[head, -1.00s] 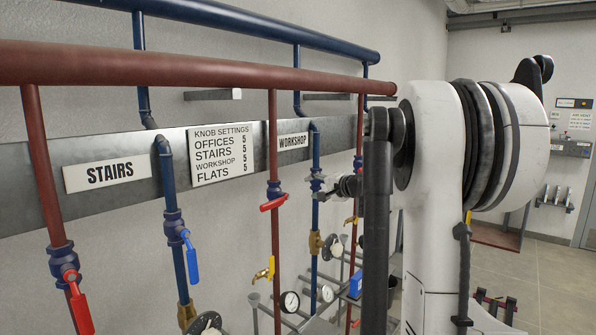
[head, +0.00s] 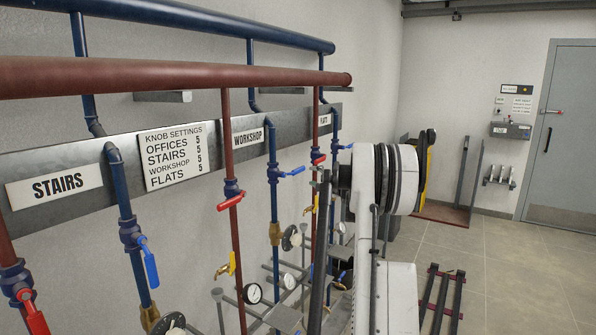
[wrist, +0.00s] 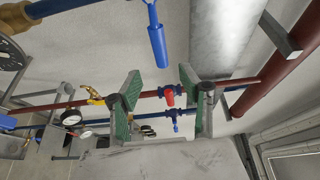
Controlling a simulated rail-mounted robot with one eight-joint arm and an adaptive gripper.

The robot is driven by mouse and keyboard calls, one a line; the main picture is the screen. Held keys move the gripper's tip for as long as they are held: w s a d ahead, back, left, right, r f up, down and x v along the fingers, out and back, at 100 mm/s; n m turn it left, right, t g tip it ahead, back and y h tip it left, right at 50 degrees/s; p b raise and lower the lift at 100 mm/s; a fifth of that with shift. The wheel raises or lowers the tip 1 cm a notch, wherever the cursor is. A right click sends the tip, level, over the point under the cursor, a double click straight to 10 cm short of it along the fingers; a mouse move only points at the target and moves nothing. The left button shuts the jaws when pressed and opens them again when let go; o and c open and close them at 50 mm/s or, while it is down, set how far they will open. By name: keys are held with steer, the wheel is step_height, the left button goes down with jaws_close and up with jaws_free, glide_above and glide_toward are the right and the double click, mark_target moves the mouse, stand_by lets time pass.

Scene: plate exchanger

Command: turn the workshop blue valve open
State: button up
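The workshop blue valve has a blue lever (head: 291,171) on the blue pipe below the WORKSHOP sign (head: 248,136). In the head view the lever sticks out to the right, across its pipe. In the wrist view a blue lever (wrist: 157,45), apparently the same one, hangs from a blue pipe at the top, above my gripper. My gripper (wrist: 166,108) is open, its green-padded fingers apart, with nothing held. The lever lies outside the fingers and no contact shows. In the head view my gripper cannot be made out behind my arm.
Red pipes with red levers stand near, one lever (head: 231,202) left of the workshop blue pipe. Another red lever (wrist: 168,96) shows between the fingers, farther off. The stairs blue lever (head: 149,262) hangs along its pipe. Gauges (head: 252,293) sit low. Open floor lies at right.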

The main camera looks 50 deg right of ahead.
mark_target(301, 171)
steer(key=p+x, duration=0.1)
steer(key=x, duration=0.9)
steer(key=shift+w+d, duration=0.1)
steer(key=shift+w, duration=0.2)
steer(key=shift+c, duration=0.5)
jaws_close()
